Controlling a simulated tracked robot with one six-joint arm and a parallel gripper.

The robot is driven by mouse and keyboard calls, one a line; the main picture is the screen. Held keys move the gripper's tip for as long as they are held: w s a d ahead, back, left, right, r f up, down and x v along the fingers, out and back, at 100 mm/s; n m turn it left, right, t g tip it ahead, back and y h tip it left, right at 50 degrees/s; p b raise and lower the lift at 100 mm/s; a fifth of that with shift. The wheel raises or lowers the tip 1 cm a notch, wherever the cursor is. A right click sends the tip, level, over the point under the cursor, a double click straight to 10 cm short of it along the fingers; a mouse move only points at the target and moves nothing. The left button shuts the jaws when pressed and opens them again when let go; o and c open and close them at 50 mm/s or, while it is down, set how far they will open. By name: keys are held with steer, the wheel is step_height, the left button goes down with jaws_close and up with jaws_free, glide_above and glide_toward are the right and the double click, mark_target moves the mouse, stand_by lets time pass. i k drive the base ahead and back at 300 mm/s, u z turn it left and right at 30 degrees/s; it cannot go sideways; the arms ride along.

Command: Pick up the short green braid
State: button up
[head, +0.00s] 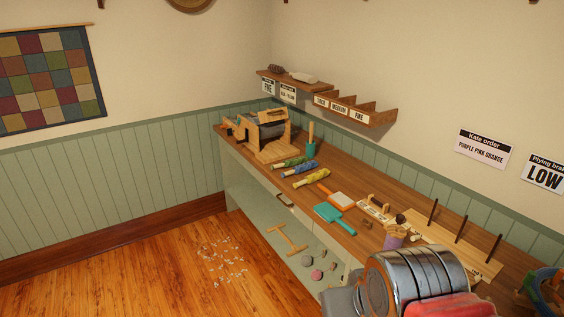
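A small green bundle (289,162), which looks like the short green braid, lies on the wooden workbench (345,185) near its far end. It is the farthest of a short row, with a blue bundle (299,168) and a yellow bundle (313,178) beside it on the near side. Fine detail of the green bundle is too small to tell. Grey and red parts of my arm fill the bottom right, over the near part of the bench. The fingers of my gripper do not show, and the arm is well away from the green bundle.
A wooden drum device (268,132) and a green cup (311,133) stand beyond the bundles. Nearer lie a teal paddle (334,213), an orange-edged paddle (341,200) and a rack with upright pegs (460,230). Wall shelves (355,110) hang above. Floor at left is open, with white scraps (225,265).

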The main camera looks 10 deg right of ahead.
mark_target(301, 160)
steer(key=u, duration=0.4)
steer(key=i, duration=0.7)
steer(key=u, duration=0.75)
steer(key=i, duration=1.5)
steer(key=z, duration=0.45)
steer(key=i, duration=0.7)
steer(key=z, duration=0.7)
steer(key=i, duration=0.55)
steer(key=z, duration=0.4)
